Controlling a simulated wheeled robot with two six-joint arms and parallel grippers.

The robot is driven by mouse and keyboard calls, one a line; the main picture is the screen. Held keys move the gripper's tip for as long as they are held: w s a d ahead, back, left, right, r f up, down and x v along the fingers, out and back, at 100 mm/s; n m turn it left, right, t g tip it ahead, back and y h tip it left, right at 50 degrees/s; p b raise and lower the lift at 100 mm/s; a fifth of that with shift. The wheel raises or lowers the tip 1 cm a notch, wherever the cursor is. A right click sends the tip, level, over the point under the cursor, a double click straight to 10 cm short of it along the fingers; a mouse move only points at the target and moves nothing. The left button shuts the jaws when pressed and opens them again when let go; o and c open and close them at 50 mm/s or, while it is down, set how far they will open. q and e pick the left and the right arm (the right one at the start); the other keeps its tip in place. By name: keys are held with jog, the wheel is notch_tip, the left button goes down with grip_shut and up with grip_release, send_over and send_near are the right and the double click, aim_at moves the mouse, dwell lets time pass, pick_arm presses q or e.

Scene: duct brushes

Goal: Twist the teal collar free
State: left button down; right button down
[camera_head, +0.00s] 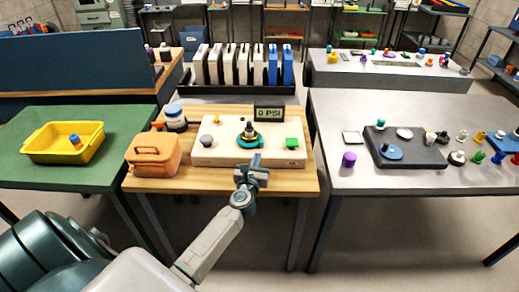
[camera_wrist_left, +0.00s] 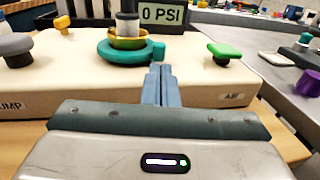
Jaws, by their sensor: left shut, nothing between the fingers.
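The teal collar (camera_head: 243,142) is a ring around the base of an upright fitting on a cream panel box (camera_head: 215,157). In the left wrist view the collar (camera_wrist_left: 112,55) shows a lug on its right side, and a yellow-green ring and a grey and black stem (camera_wrist_left: 127,20) rise from its middle. My left gripper (camera_head: 256,160) is shut and empty, at the front of the box. In the left wrist view its fingertips (camera_wrist_left: 160,70) point at the collar's right side near the lug. I cannot tell whether they touch it. My right gripper is out of view.
A display (camera_head: 269,112) behind the collar reads 0 PSI. A green knob (camera_head: 292,143) sits right of it and a grey knob (camera_head: 207,139) left. An orange canister (camera_head: 152,155) stands left of the box. A yellow tray (camera_head: 38,147) is on the green table.

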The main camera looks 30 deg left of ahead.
aim_at(265, 153)
pick_arm(q)
jog(key=x, duration=0.5)
jog(key=shift+w+d+n+g+y+b, duration=0.45)
jog(key=shift+w+n+y, duration=0.2)
jog(key=shift+y, duration=0.25)
jog(key=shift+w, duration=0.4)
